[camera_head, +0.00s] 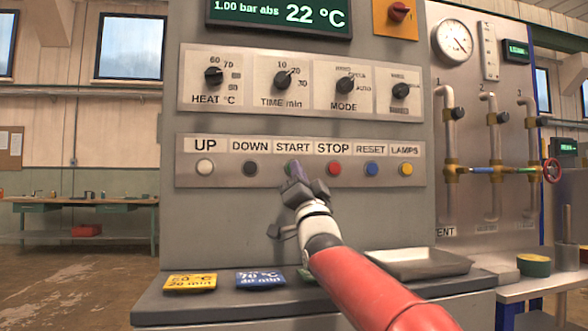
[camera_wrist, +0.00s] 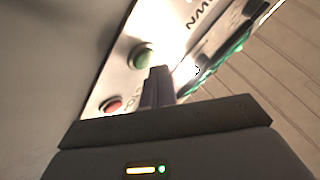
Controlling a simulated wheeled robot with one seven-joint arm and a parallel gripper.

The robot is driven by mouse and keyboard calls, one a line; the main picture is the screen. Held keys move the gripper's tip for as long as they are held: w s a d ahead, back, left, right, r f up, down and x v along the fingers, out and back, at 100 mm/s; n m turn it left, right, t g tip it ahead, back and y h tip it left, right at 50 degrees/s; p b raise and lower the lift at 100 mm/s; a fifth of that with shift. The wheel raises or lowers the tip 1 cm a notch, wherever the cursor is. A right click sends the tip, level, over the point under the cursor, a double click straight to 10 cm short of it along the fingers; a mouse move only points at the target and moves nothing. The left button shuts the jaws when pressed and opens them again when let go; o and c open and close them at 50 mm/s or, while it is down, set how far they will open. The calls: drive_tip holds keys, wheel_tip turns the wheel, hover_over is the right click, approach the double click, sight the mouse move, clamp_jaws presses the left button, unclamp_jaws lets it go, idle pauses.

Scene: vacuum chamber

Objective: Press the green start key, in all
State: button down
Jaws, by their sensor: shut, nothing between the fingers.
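The green start key (camera_head: 289,164) is under the START label on the button strip, mostly hidden behind my gripper (camera_head: 296,174) in the head view. In the wrist view the green key (camera_wrist: 143,57) shows as a round cap in full light. My gripper's fingers (camera_wrist: 158,74) are shut with nothing between them. Their tips are just beside the green key, at its lower right in the wrist view. I cannot tell whether they touch the key or the panel.
On the same strip are the white UP key (camera_head: 205,168), dark DOWN key (camera_head: 250,168), red STOP key (camera_head: 334,168), blue RESET key (camera_head: 371,168) and yellow LAMPS key (camera_head: 406,169). Knobs sit above. A ledge below holds cards and a metal tray (camera_head: 420,263).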

drive_tip(key=shift+w+a, duration=0.1)
drive_tip(key=shift+w, duration=0.15)
drive_tip(key=shift+w+a+p, duration=0.15)
drive_tip(key=shift+w+p, duration=0.2)
drive_tip(key=shift+w, duration=0.1)
idle(0.5)
drive_tip(key=shift+s+f+b, duration=0.1)
drive_tip(key=shift+s+b, duration=0.1)
drive_tip(key=shift+b, duration=0.1)
drive_tip(key=shift+s+d+b, duration=0.25)
drive_tip(key=shift+s+b, duration=0.35)
drive_tip(key=shift+s, duration=0.05)
drive_tip(key=s+b, duration=0.2)
drive_tip(key=s+d+b, duration=0.1)
drive_tip(key=s+b, duration=0.1)
drive_tip(key=shift+s+d, duration=0.2)
drive_tip(key=shift+s, duration=0.2)
